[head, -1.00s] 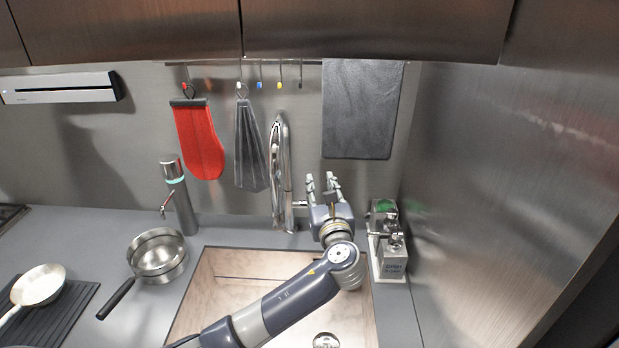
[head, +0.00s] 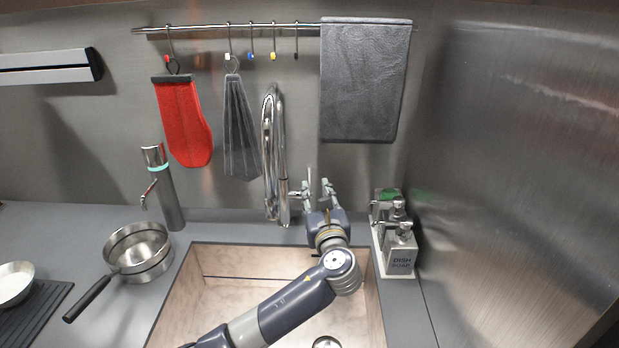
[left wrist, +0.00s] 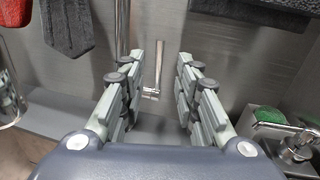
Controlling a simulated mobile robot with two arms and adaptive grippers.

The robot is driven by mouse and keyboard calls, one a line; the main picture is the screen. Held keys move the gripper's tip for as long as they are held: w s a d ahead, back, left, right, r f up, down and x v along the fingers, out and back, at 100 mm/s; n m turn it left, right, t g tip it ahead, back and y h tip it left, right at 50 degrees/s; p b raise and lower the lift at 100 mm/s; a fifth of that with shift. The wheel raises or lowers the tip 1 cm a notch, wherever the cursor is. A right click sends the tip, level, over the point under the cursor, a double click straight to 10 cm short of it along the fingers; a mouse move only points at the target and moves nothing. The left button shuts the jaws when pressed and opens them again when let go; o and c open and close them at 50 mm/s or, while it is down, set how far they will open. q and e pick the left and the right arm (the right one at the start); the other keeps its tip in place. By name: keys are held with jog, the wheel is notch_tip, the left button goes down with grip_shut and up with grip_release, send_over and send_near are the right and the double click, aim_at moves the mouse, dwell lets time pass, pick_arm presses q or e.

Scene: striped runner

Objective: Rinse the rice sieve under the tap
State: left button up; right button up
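A round steel vessel (head: 139,250) with a dark handle, likely the rice sieve, sits on the counter left of the sink; I cannot make out any mesh. The tall chrome tap (head: 268,150) stands behind the sink, with a small lever (head: 297,194) on its right side. My left gripper (head: 318,188) is open and empty, just right of the lever. In the left wrist view, the lever (left wrist: 158,65) shows between the open fingers (left wrist: 158,85), beyond them. Contact is not visible. My right gripper is out of view.
The sink (head: 215,265) lies under my left arm. Soap dispensers (head: 400,250) and a green sponge (head: 388,194) stand close on the right. A second dispenser-like tap (head: 163,190) stands left. A red mitt (head: 182,122) and cloths hang behind. A metal wall bounds the right.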

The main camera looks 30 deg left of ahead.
aim_at(310, 172)
pick_arm(q)
jog(key=p+x, duration=0.1)
jog(key=x, duration=0.7)
jog(key=shift+w+a+r+p, duration=0.1)
jog(key=shift+w+a+p, duration=0.05)
jog(key=shift+w+p, duration=0.15)
jog(key=shift+x, duration=0.85)
jog(key=shift+a, duration=0.15)
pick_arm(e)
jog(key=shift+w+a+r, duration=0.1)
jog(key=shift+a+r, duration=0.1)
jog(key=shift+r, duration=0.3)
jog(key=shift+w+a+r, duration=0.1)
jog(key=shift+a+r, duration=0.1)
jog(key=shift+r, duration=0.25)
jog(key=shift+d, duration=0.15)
pick_arm(q)
grip_shut()
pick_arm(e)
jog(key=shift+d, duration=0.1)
